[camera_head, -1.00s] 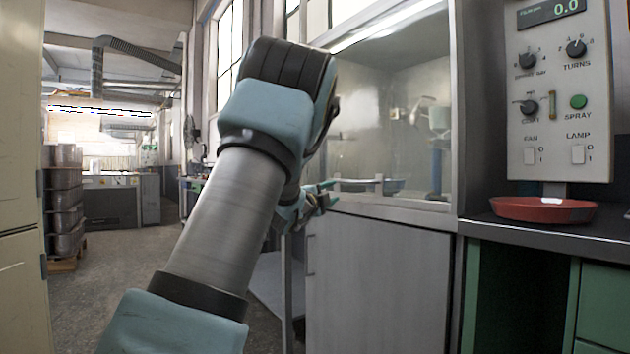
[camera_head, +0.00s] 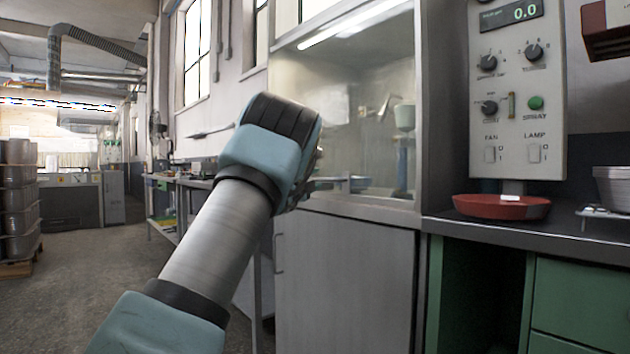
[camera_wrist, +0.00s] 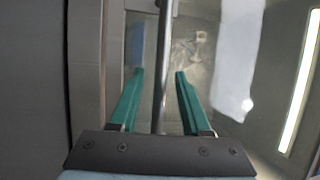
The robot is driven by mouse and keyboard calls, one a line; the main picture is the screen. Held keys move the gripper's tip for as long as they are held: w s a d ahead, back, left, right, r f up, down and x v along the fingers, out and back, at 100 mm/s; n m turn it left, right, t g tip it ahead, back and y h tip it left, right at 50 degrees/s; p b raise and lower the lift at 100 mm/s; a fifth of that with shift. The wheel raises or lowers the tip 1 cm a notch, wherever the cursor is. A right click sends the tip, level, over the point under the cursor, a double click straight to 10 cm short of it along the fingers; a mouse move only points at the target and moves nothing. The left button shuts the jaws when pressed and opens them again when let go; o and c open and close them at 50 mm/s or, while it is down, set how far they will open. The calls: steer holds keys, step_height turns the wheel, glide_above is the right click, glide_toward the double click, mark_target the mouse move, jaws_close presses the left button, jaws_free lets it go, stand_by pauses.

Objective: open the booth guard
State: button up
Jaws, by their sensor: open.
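The booth guard (camera_head: 350,112) is a clear pane across the front of the spray booth, and it looks closed. A pale horizontal handle bar (camera_head: 328,183) shows low on it, partly hidden by my arm. In the wrist view, a grey metal bar (camera_wrist: 160,50), likely this handle, runs between the two green fingers of my gripper (camera_wrist: 159,74). The fingers are open, one on each side of the bar, with gaps showing on both sides. In the head view my arm's wrist hides the gripper.
A grey cabinet door (camera_head: 345,280) lies below the booth. A control panel (camera_head: 517,95) and a red dish (camera_head: 502,207) are to the right, above green drawers (camera_head: 580,305). A workbench (camera_head: 180,183) stands behind my arm. Stacked bins (camera_head: 18,200) are far left; the floor between is clear.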

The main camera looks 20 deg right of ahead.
jaws_close()
stand_by(0.3)
stand_by(1.1)
